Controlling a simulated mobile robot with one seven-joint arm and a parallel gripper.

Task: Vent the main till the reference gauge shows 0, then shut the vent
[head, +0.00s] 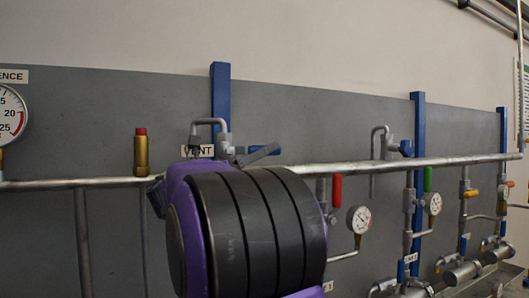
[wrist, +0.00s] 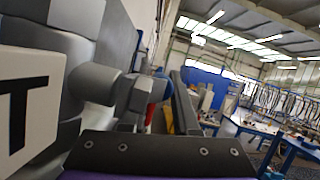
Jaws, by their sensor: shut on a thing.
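The vent valve (head: 222,140) sits on top of the main pipe (head: 400,164), behind a VENT label (head: 198,152). Its blue handle (head: 266,149) points right, roughly along the pipe. My gripper (head: 259,154) is shut on this handle; the purple and black arm hides most of the hand. In the wrist view the grey valve body (wrist: 95,85) and a bit of blue handle (wrist: 151,108) show beside a grey finger. The reference gauge (head: 10,112) is cut off at the left edge; I see 20, 25 and a red arc, but cannot make out its needle.
A brass fitting with a red cap (head: 141,152) stands on the pipe to the left. To the right are a red handle (head: 336,190), a small gauge (head: 360,219), a green handle (head: 427,179) and blue wall posts (head: 418,150). My arm hides the pipe's middle.

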